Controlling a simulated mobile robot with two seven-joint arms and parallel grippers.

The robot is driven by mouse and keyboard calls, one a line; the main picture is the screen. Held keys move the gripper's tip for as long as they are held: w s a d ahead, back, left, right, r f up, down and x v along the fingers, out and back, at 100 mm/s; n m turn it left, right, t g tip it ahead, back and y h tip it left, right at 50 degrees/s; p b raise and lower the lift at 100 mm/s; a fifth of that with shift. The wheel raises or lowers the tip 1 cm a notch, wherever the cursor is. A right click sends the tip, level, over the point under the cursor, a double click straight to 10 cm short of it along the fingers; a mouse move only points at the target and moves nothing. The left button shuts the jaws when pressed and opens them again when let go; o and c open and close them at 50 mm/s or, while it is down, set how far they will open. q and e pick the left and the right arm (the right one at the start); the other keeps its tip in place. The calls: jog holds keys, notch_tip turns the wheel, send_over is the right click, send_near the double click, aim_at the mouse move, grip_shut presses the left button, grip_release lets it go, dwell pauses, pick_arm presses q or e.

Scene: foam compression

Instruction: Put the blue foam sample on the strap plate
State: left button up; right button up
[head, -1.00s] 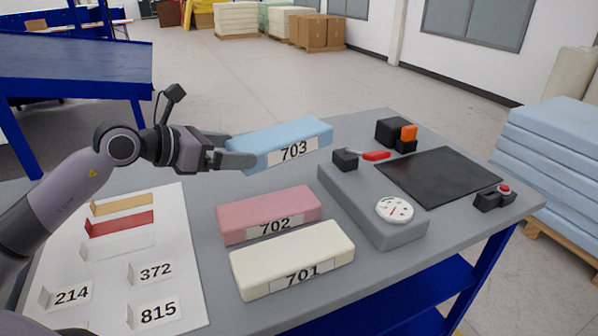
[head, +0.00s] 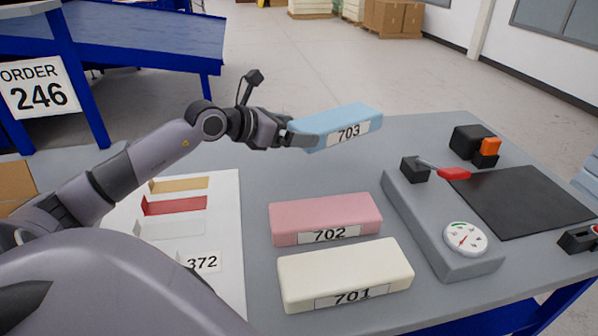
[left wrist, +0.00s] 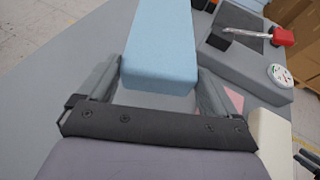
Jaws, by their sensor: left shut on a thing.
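The blue foam sample (head: 336,128), labelled 703, is held in the air above the far edge of the table. My left gripper (head: 300,138) is shut on its left end. In the left wrist view, the blue foam (left wrist: 160,45) lies between the two fingers (left wrist: 160,85) and points away from me. A grey block (head: 440,225) with a round gauge (head: 465,238) and a red-handled lever (head: 453,173) sits right of the foam samples. A flat black plate (head: 525,200) lies beside it; I cannot tell which part is the strap plate.
A pink foam block (head: 325,212) labelled 702 and a cream one (head: 345,268) labelled 701 lie in front of the held foam. A black-and-orange device (head: 470,142) stands behind the black plate. A white sheet (head: 225,215) with coloured strips lies at left.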

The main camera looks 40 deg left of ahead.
pick_arm(q)
notch_tip(320, 180, down, 11)
jog(key=shift+f, duration=0.3)
jog(key=o, duration=0.7)
